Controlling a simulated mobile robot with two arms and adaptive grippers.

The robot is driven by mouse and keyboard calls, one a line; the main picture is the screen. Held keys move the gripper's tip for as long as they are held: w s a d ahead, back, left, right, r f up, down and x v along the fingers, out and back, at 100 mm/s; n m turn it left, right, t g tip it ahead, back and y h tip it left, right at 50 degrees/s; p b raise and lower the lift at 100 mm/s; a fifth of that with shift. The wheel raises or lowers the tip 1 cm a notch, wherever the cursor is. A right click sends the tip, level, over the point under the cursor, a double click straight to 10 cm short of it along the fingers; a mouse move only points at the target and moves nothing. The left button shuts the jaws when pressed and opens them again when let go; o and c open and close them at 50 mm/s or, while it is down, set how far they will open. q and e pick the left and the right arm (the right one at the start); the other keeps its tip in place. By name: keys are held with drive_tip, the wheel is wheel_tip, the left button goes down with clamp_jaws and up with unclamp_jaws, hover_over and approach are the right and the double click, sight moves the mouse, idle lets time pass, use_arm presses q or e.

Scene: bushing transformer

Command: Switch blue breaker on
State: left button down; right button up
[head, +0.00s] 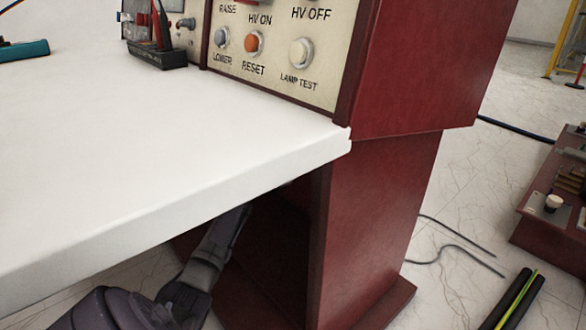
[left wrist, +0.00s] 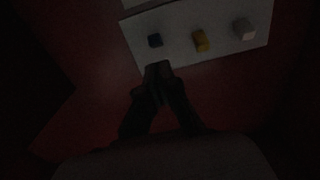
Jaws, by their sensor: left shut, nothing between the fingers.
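In the dark left wrist view, a pale panel (left wrist: 205,35) carries a blue breaker (left wrist: 155,40), a yellow breaker (left wrist: 200,40) and a white breaker (left wrist: 243,29) in a row. My left gripper (left wrist: 158,70) is shut and empty, its fingertips just below the blue breaker in the picture, near the panel's lower edge. I cannot tell whether they touch the panel. In the head view my left arm reaches under the white tabletop, and its fingertips and the breakers are hidden there. My right gripper is not in view.
The white tabletop (head: 150,140) overhangs my left arm. A red cabinet (head: 375,220) stands at its right end, with a control panel (head: 270,55) of push buttons above.

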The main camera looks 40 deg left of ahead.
use_arm(q)
drive_tip(key=s, duration=0.7)
drive_tip(key=shift+r, duration=0.25)
drive_tip(key=shift+s+f, duration=0.1)
drive_tip(key=shift+s, duration=0.05)
